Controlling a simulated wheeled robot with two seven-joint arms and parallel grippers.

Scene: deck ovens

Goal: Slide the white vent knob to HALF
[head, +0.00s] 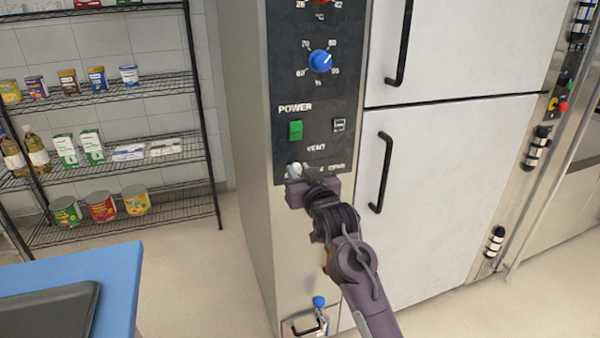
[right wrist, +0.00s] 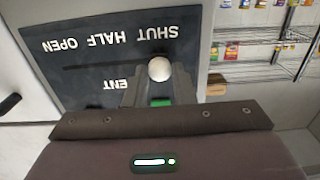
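The white vent knob (head: 294,170) is at the left end of the vent scale, low on the dark control panel (head: 318,90). In the right wrist view, which is upside down, the round knob (right wrist: 159,69) is beside the SHUT label (right wrist: 157,33). The HALF label (right wrist: 104,40) and the OPEN label (right wrist: 60,46) are further left there. My right gripper (head: 298,175) is at the knob. Its two fingers (right wrist: 160,90) stand one on each side of the knob, about a knob's width apart, and look shut on it. My left gripper is not in view.
A green power switch (head: 295,130) and a blue dial (head: 320,61) are above the vent scale. Black door handles (head: 381,172) are to the right. A wire shelf (head: 130,160) with groceries stands at the left, and a blue table (head: 118,275) is at the lower left.

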